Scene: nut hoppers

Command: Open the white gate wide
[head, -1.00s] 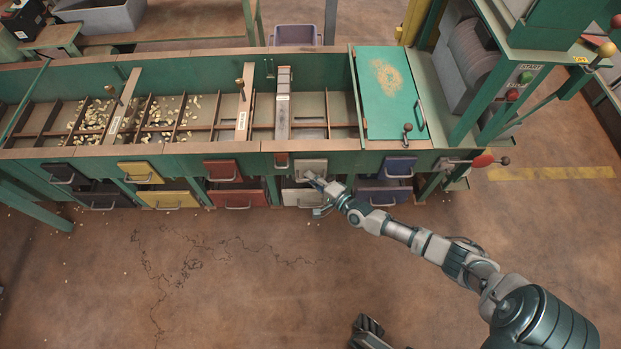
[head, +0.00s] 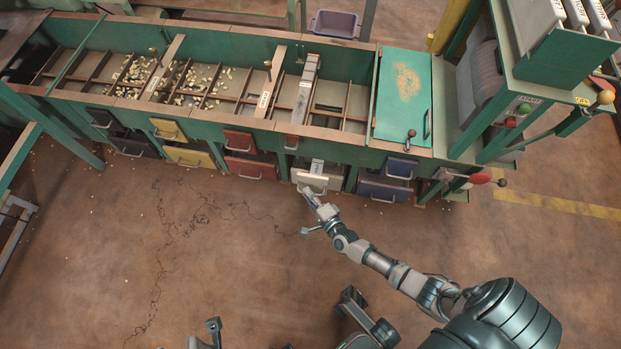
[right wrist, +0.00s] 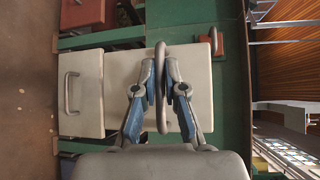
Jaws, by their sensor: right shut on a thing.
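The white gate (head: 313,183) is on the front of the green hopper bench, right of the middle in the head view. It stands out from the bench front, and a pale surface shows behind its top edge. My right gripper (head: 307,191) is at its front. In the right wrist view the white gate (right wrist: 195,97) fills the middle, and the blue-padded fingers of my right gripper (right wrist: 162,92) are shut on its grey handle (right wrist: 161,60). A second white panel (right wrist: 85,115) with its own handle lies to the left there.
Blue gates (head: 385,188) are to the right of the white gate, red gates (head: 250,168) and yellow gates (head: 190,157) to the left. A red-knobbed lever (head: 480,178) sticks out at the bench's right end. The brown floor in front is clear.

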